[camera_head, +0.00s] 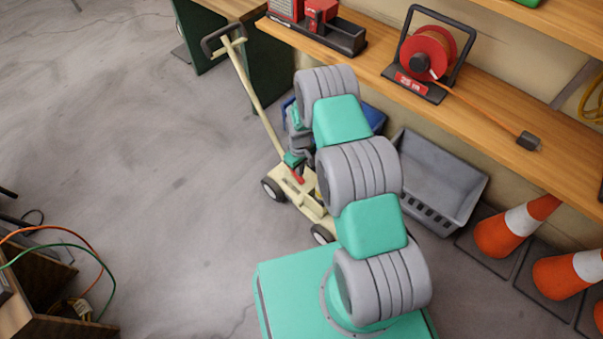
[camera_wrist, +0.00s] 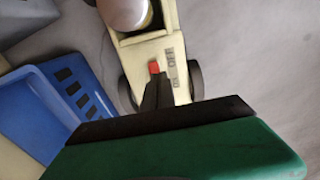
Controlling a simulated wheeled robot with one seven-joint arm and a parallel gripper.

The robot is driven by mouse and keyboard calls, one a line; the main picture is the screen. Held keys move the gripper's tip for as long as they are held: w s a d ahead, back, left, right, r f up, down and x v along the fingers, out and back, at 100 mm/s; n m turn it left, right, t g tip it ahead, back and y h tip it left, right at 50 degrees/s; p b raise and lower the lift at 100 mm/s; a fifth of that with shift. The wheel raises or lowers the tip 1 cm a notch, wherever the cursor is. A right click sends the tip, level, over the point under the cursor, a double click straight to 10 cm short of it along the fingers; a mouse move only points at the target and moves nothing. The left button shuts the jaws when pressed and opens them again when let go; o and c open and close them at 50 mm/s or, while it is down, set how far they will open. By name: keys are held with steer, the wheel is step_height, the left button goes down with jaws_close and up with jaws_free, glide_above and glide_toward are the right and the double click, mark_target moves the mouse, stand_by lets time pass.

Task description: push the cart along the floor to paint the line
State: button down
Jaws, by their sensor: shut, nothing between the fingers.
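The cream cart (camera_head: 287,187) stands on the grey floor left of my arm, its long handle (camera_head: 255,95) leaning up and back to a dark grip. Dark wheels show at its sides. In the wrist view the cart's deck (camera_wrist: 150,50) carries a printed label, a small red part (camera_wrist: 154,67) and a rounded, pale can (camera_wrist: 125,12) in a frame. My gripper (camera_wrist: 157,88) is shut and empty, its dark fingertips just at the red part. I cannot tell whether they touch it. In the head view my gripper (camera_head: 297,170) is low over the deck, partly hidden by my arm.
A blue bin (camera_wrist: 50,110) and a grey crate (camera_head: 440,180) stand right of the cart under a wooden shelf (camera_head: 470,110). A wooden box with cables (camera_head: 45,300) is at lower left. The floor (camera_head: 120,130) on the left is clear.

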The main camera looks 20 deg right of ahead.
steer(key=b, duration=0.2)
glide_above(300, 186)
step_height(300, 186, down, 7)
steer(key=shift+s+r, duration=0.1)
steer(key=shift+r, duration=0.1)
steer(key=shift+s+d+r, duration=0.1)
steer(key=shift+s+d, duration=0.4)
steer(key=shift+s, duration=0.35)
steer(key=shift+s+d+r, duration=0.1)
steer(key=shift+s+d, duration=0.35)
steer(key=shift+s, duration=0.4)
steer(key=shift+b, duration=0.3)
